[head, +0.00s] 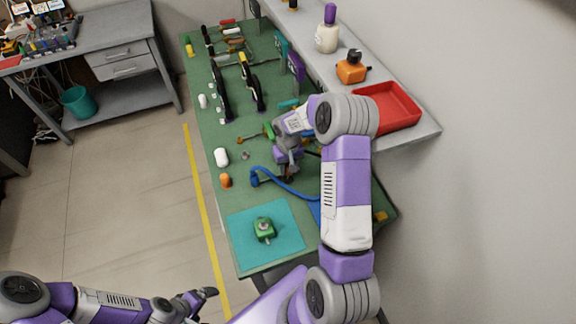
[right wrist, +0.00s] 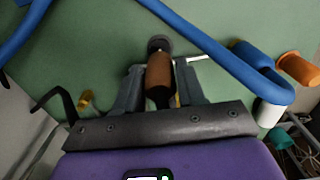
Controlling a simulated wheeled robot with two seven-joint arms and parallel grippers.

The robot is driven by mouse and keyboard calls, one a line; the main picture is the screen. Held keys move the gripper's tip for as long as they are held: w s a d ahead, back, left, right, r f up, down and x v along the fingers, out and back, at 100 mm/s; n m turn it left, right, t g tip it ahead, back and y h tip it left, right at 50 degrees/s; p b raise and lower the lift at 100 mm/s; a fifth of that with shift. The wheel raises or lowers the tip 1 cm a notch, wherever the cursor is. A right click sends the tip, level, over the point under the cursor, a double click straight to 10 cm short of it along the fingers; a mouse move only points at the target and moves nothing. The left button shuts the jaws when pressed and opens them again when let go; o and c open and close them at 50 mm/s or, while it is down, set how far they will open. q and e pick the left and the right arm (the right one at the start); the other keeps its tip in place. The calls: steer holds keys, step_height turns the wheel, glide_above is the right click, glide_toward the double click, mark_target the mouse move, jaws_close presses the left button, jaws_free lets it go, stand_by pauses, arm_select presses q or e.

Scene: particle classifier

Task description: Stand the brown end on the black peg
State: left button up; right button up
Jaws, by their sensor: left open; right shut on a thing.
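My right gripper (right wrist: 158,85) is shut on a brown cylindrical piece (right wrist: 158,72), seen between its two fingers in the right wrist view. A dark round part (right wrist: 158,43) shows at the far end of the brown piece; I cannot tell whether it is the black peg or belongs to the held piece. In the head view my right gripper (head: 286,170) is low over the middle of the green bench, and the held piece is too small to make out. My left gripper (head: 205,294) is open and empty, off the bench at lower left.
A blue hose (head: 290,189) curves close to my right gripper. A teal mat (head: 285,250) bears a green fixture (head: 264,230). White (head: 221,157) and orange (head: 226,180) cylinders stand along the left edge. Black clamps (head: 250,85) stand further back. A red tray (head: 412,118) sits on the shelf.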

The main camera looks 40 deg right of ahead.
steer(key=shift+f+b, duration=1.4)
steer(key=shift+f, duration=0.35)
steer(key=o, duration=1.1)
steer(key=shift+o, duration=0.2)
step_height(320, 180, up, 8)
steer(key=shift+f+p, duration=0.15)
steer(key=shift+p, duration=0.25)
